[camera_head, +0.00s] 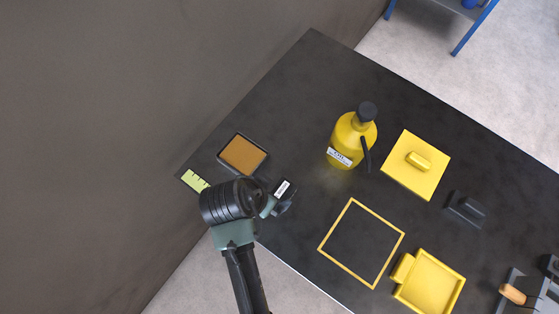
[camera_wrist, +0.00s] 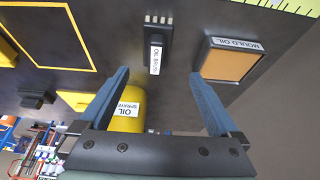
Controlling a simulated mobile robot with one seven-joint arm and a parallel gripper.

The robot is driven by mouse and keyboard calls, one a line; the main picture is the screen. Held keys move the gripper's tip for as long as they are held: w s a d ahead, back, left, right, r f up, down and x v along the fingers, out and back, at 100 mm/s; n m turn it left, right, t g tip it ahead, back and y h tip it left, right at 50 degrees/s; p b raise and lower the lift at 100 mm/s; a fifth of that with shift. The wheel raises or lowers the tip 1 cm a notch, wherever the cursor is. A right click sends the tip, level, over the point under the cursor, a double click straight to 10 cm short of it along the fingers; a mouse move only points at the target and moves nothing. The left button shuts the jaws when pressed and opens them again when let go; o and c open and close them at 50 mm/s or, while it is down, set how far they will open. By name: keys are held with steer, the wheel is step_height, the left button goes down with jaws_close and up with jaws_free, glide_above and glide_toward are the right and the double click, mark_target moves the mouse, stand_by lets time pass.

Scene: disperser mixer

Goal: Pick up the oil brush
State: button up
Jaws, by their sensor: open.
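The oil brush (camera_head: 284,188) is a small dark piece with a white label on the black table. In the wrist view the oil brush (camera_wrist: 155,52) stands out by its "OIL BRUSH" label, with several pale pegs or bristle-like tips at its top end. My gripper (camera_wrist: 160,78) is open, its two blue-grey fingers apart on either side of the brush in the picture, with nothing between them. In the head view my gripper (camera_head: 272,206) is beside the brush, partly hidden by my wrist. I cannot tell the remaining height above it.
The mould oil tray (camera_head: 243,154) lies close by, up and left of the brush. A yellow spray bottle (camera_head: 347,143) stands to the right. A yellow outline (camera_head: 335,263), a yellow lid (camera_head: 426,157) and a yellow tray (camera_head: 431,284) are farther right. A yellow-green ruler (camera_head: 194,181) is left.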

mark_target(283, 191)
steer(key=x, duration=0.6)
steer(key=shift+d, duration=0.2)
steer(key=shift+s+p+x, duration=0.2)
steer(key=shift+p+x, duration=0.1)
steer(key=shift+x, duration=2.3)
steer(key=shift+d, duration=0.15)
steer(key=c, duration=1.5)
steer(key=shift+r, duration=0.2)
step_height(283, 191, up, 10)
steer(key=shift+f, duration=0.15)
